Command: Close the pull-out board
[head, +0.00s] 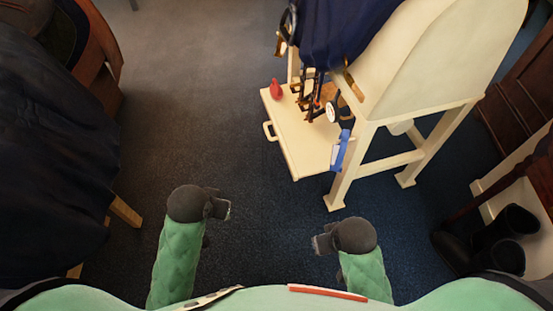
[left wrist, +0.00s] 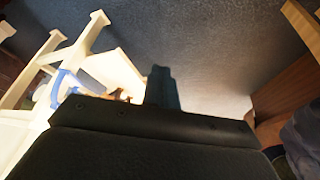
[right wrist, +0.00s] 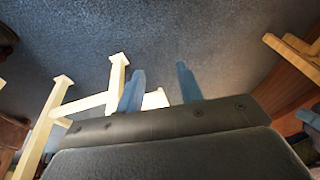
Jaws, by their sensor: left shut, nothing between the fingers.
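The cream pull-out board (head: 298,140) sticks out to the left from under the cream wooden stand (head: 365,125) in the head view. A small handle (head: 269,131) is on its left edge. A red item (head: 277,90), dark tools and a blue item (head: 341,150) are on or by the board. My left gripper (head: 228,210) is shut and empty, below and left of the board, apart from it. My right gripper (head: 316,244) is below the board, also apart from it. The right wrist view shows its two fingers (right wrist: 160,88) spread with nothing between them.
Dark blue cloth (head: 335,30) hangs over the stand. Black boots (head: 500,235) stand at the right. A dark covered piece of furniture (head: 55,150) with wooden legs is at the left. The carpet (head: 190,130) between it and the board is clear.

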